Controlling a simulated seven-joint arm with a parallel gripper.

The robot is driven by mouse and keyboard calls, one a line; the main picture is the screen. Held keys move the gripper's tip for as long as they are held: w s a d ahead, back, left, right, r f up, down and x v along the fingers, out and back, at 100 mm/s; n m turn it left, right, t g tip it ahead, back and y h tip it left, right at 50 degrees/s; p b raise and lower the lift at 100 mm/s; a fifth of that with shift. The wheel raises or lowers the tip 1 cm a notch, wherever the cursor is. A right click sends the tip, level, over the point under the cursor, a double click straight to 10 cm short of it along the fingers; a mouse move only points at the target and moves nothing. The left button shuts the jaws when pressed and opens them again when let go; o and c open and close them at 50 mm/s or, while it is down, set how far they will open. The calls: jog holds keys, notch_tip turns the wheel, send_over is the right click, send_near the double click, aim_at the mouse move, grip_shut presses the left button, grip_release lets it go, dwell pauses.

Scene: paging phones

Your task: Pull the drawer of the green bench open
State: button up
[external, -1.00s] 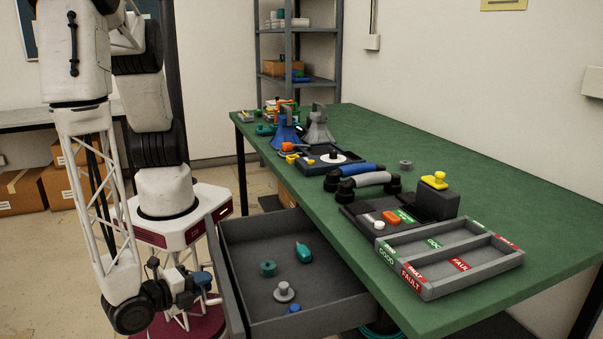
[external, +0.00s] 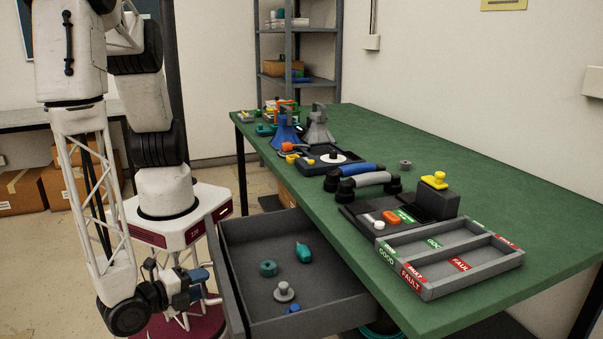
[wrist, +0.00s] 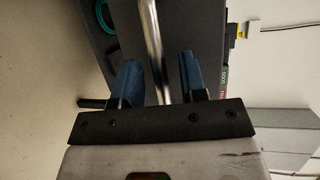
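The green bench (external: 540,195) stands at the right in the external view. Its grey drawer (external: 230,292) is pulled well out, its inside in plain sight. My gripper (external: 203,280) is low beside the outer side of the drawer front. In the wrist view my gripper's blue fingers (wrist: 158,68) are spread apart. The metal bar handle (wrist: 152,30) runs between them, with visible gaps on both sides. The handle is not clearly visible in the external view.
Inside the drawer lie a teal ring (external: 268,268), a grey knob-like part (external: 284,291), a teal piece (external: 303,252) and a small blue part (external: 294,308). A divided tray (external: 430,290), handsets (external: 372,178) and other parts stand on the bench. The bench's far right is clear.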

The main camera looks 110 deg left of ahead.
jog(key=v, duration=0.7)
jog(key=shift+a+r, duration=0.1)
dwell(0.7)
jog(key=w+a+r+n+g+h, duration=0.2)
jog(key=w+a+r+g+h, duration=0.15)
jog(key=a+r, duration=0.6)
jog(key=w+a+r+n+g+h, duration=0.2)
jog(key=a+r+g+h, duration=0.4)
jog(key=r, duration=0.7)
jog(key=s+a+r+t+h, duration=0.2)
jog(key=s+a+r, duration=0.3)
jog(key=a+r, duration=0.4)
jog(key=s+a+r+n+t+h, duration=0.1)
jog(key=s+a+r+t+h, duration=0.2)
jog(key=a+r, duration=0.6)
jog(key=shift+s+r+t, duration=0.55)
jog(key=shift+s+r, duration=0.3)
jog(key=shift+s, duration=0.2)
